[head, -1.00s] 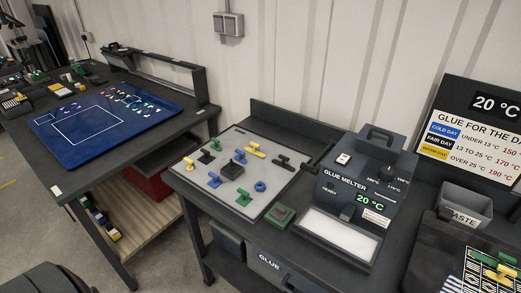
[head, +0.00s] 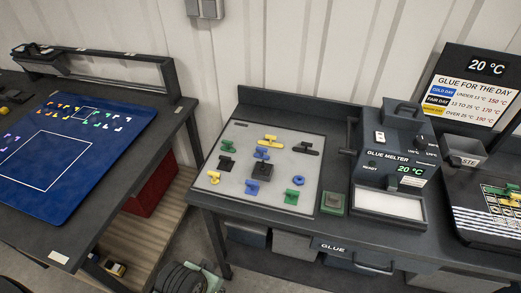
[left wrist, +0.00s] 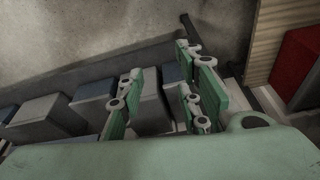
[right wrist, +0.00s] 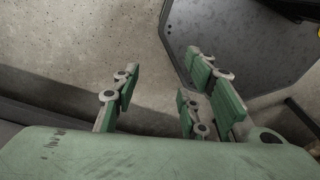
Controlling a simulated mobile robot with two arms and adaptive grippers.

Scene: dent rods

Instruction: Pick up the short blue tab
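I cannot tell for certain which is the short one. My left gripper (left wrist: 158,82) is open and empty in the left wrist view, above the floor and a row of bins. My right gripper (right wrist: 164,78) is open and empty in the right wrist view, over bare floor. Both grippers are away from the tabs. No tab shows in either wrist view.
A green-based block (head: 333,203) and the glue melter (head: 396,165) stand to the right. A blue mat (head: 90,165) covers the left table.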

